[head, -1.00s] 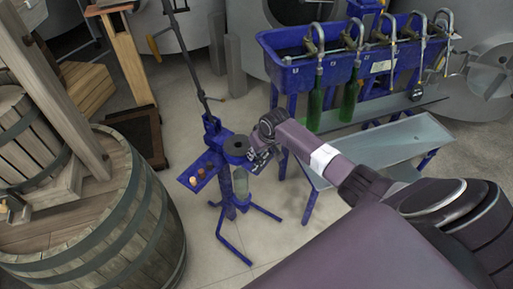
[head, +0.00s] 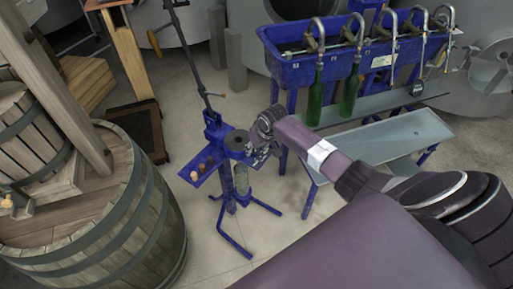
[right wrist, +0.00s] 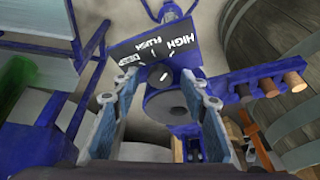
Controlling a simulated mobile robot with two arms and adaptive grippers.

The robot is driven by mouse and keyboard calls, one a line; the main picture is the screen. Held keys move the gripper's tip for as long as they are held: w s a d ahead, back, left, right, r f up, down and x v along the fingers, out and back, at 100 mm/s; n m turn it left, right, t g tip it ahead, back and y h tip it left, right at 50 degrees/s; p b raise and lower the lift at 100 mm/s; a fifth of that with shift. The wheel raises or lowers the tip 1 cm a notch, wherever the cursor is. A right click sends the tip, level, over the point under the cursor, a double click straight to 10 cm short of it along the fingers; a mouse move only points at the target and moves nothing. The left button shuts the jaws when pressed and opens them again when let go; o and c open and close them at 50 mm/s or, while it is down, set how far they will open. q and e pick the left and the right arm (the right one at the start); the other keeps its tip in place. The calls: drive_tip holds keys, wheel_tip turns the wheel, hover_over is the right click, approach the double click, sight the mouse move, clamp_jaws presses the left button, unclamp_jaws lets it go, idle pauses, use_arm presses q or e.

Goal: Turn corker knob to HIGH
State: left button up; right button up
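The blue floor corker (head: 238,180) stands on splayed legs in the middle of the head view, with a dark round top (head: 237,141). In the right wrist view its dark panel (right wrist: 128,57) carries the words DEEP, FLUSH and HIGH. The round grey corker knob (right wrist: 160,73) with a white mark sits by the panel's lower edge; I cannot tell surely which word the mark points to. My right gripper (right wrist: 160,101) is open, its two fingers wide apart with the knob showing between them, apparently untouched. In the head view it is beside the corker top. My left gripper is not in view.
A blue side tray with corks (head: 205,165) sticks out left of the corker; it also shows in the wrist view (right wrist: 268,83). A large barrel (head: 110,225) stands at left. A blue bottle filler (head: 330,65) with green bottles (head: 315,98) stands at right. Floor in front is clear.

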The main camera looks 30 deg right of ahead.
drive_tip(key=shift+r, duration=0.1)
drive_tip(key=v, duration=1.1)
drive_tip(key=shift+s+r, duration=0.15)
drive_tip(key=shift+r, duration=0.25)
